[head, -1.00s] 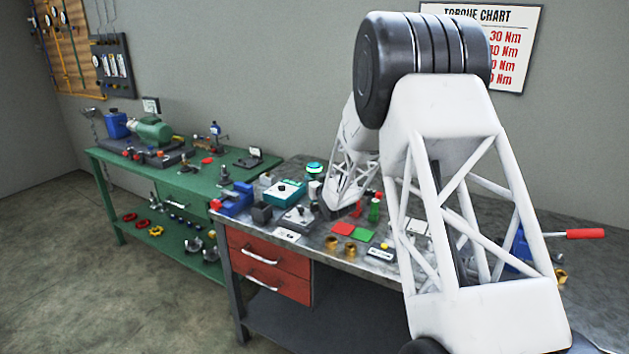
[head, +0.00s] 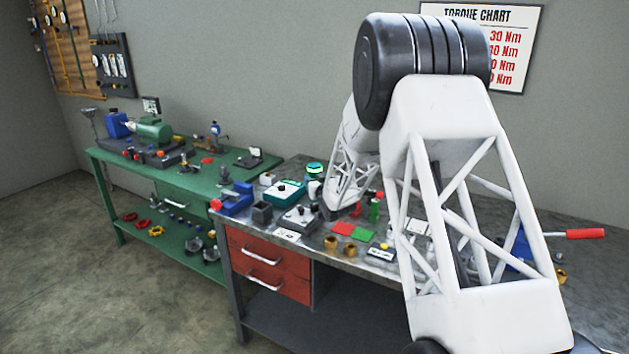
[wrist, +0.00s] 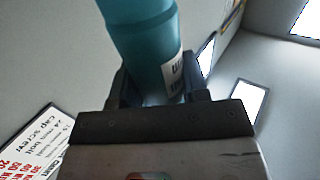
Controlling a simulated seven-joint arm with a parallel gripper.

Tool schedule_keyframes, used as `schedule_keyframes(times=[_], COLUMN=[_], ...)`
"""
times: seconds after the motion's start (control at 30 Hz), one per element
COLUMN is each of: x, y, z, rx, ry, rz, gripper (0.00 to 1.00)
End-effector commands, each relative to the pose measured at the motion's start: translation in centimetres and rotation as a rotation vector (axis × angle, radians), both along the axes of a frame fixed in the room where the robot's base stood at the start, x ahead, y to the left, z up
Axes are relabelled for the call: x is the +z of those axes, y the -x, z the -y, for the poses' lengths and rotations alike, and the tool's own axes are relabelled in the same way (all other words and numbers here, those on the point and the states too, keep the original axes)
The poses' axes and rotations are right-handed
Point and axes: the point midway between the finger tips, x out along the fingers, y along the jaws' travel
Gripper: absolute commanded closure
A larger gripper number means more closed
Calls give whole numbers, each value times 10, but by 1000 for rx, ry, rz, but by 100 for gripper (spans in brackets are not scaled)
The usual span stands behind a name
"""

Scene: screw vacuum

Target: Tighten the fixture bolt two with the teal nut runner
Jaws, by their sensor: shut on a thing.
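The teal nut runner (wrist: 148,45) rises between the two dark fingers of my gripper (wrist: 156,86) in the wrist view. The fingers are shut on its body, and a white label with dark lettering shows on its right side. In the head view, a small teal cylinder with a bright green band (head: 314,171) shows over the bench beside my forearm; it looks like the same tool. My forearm hides most of the gripper there. I cannot pick out fixture bolt two, and the tool's working end is not clear in either view.
A green bench (head: 170,187) stands left.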

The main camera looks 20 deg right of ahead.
Motion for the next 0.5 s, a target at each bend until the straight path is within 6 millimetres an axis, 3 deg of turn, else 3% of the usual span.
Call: schedule_keyframes(times=[0.5], x=[-6], y=[0], z=[0], rx=[0], ry=[0], rz=[2], gripper=[100])
